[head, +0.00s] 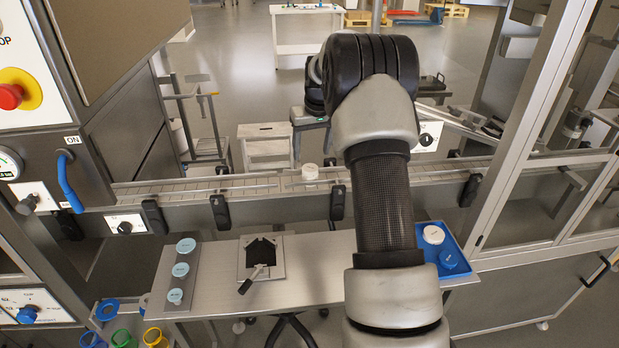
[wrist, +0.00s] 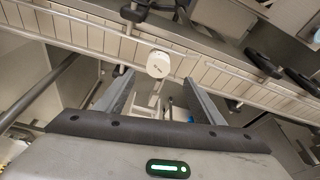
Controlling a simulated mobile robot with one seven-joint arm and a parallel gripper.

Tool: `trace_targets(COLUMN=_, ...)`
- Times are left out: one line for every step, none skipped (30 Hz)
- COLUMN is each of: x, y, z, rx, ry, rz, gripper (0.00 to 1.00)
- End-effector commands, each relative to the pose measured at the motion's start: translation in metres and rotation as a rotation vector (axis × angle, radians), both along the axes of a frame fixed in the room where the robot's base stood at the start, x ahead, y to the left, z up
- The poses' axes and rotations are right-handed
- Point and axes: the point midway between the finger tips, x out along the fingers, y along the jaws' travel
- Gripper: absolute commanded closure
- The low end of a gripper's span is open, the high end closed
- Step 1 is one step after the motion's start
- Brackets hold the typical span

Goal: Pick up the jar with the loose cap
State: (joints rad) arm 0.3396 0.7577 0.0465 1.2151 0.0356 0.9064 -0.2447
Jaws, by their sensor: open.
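A white round jar (head: 310,171) sits on the conveyor behind the worktable, near the middle of the head view. It also shows in the wrist view (wrist: 158,64), where dark marks are seen on its top. Whether its cap is loose or tilted is too small to tell. My gripper (wrist: 156,77) is open and empty. Its two fingers point toward the conveyor, and the jar appears beyond and between their tips, apart from them.
A blue tray (head: 462,272) at the table's right holds a white round piece (head: 433,234) and a blue one (head: 449,258). Several pale blue discs (head: 181,269) lie on a left strip. A plate with a dark-handled tool (head: 251,279) lies mid-table. Rails (head: 230,184) edge the conveyor.

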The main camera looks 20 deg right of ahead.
Motion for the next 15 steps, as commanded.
trace_targets(x=0.002, y=0.000, z=-0.012, rx=0.001, ry=0.003, rz=0.000, gripper=0.38)
trace_targets(x=0.004, y=0.000, z=-0.019, rx=0.001, ry=0.004, rz=0.000, gripper=0.38)
trace_targets(x=0.007, y=0.000, z=-0.026, rx=0.001, ry=0.002, rz=0.000, gripper=0.38)
trace_targets(x=0.008, y=0.000, z=-0.031, rx=0.001, ry=0.002, rz=0.000, gripper=0.38)
trace_targets(x=0.009, y=0.000, z=-0.036, rx=0.001, ry=0.002, rz=0.000, gripper=0.38)
trace_targets(x=0.011, y=-0.001, z=-0.041, rx=0.000, ry=0.001, rz=0.001, gripper=0.38)
trace_targets(x=0.012, y=-0.001, z=-0.045, rx=0.000, ry=0.000, rz=0.001, gripper=0.38)
trace_targets(x=0.013, y=-0.001, z=-0.048, rx=0.000, ry=0.000, rz=0.000, gripper=0.38)
trace_targets(x=0.014, y=-0.001, z=-0.051, rx=0.000, ry=0.000, rz=0.000, gripper=0.38)
trace_targets(x=0.014, y=-0.001, z=-0.052, rx=0.000, ry=0.000, rz=0.000, gripper=0.38)
trace_targets(x=0.015, y=-0.001, z=-0.054, rx=0.000, ry=0.000, rz=0.000, gripper=0.38)
trace_targets(x=0.015, y=-0.001, z=-0.055, rx=0.000, ry=0.000, rz=0.000, gripper=0.38)
trace_targets(x=0.015, y=-0.001, z=-0.057, rx=0.000, ry=0.000, rz=0.000, gripper=0.38)
trace_targets(x=0.015, y=-0.002, z=-0.060, rx=0.000, ry=0.000, rz=0.000, gripper=0.38)
trace_targets(x=0.015, y=-0.002, z=-0.064, rx=0.000, ry=0.001, rz=0.000, gripper=0.38)
